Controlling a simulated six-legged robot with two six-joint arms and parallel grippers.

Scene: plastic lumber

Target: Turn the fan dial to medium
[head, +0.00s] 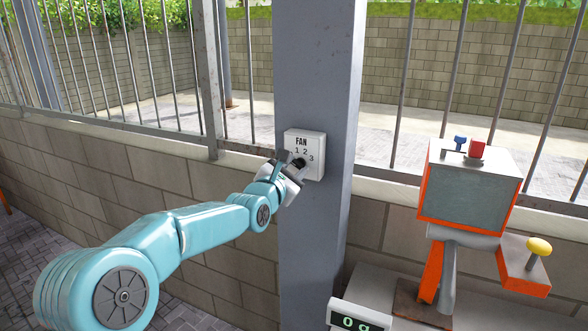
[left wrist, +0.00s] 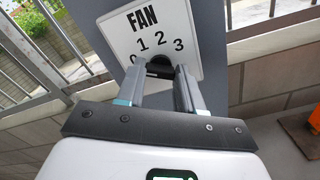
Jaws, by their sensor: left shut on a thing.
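The white fan plate (head: 306,142) is fixed to a grey post and reads FAN with numbers 1, 2 and 3. In the left wrist view the plate (left wrist: 125,42) also shows part of a 0. My left gripper (head: 295,166) is at the plate's lower part. In the left wrist view its fingers (left wrist: 160,76) are shut on the dark round dial (left wrist: 160,62) below the numbers. The fingers hide much of the dial, and I cannot tell which number it points to. My right gripper is not in view.
The grey post (head: 316,60) stands before a low block wall with metal railings. At the right, an orange and grey machine (head: 468,185) has a red button, a blue switch and a yellow knob (head: 539,246). A scale display (head: 358,318) sits below.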

